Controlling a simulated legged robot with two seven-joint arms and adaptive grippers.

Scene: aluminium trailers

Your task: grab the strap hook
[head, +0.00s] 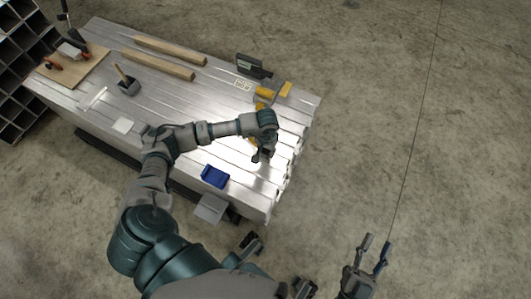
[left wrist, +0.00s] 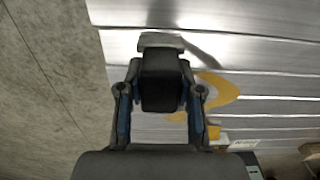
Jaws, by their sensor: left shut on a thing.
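My left gripper (head: 261,154) is over the right end of the metal trailer bed (head: 220,155), pointing down. In the left wrist view its fingers (left wrist: 160,92) are closed in around a dark piece. I take this to be the strap hook, but its shape is mostly hidden. A yellow strap (left wrist: 218,88) curves out to the right from behind the fingers. In the head view bits of yellow show beside the gripper, and the hook itself cannot be made out. My right gripper (head: 375,246) is open and empty above the concrete floor at the lower right.
A blue tray (head: 215,176) sits near the bed's front edge. A dark case (head: 253,66) and a yellow block (head: 285,89) lie behind the left gripper. Two wooden beams (head: 158,65) and a dark cup (head: 128,86) lie further left. The floor (head: 440,130) to the right is clear.

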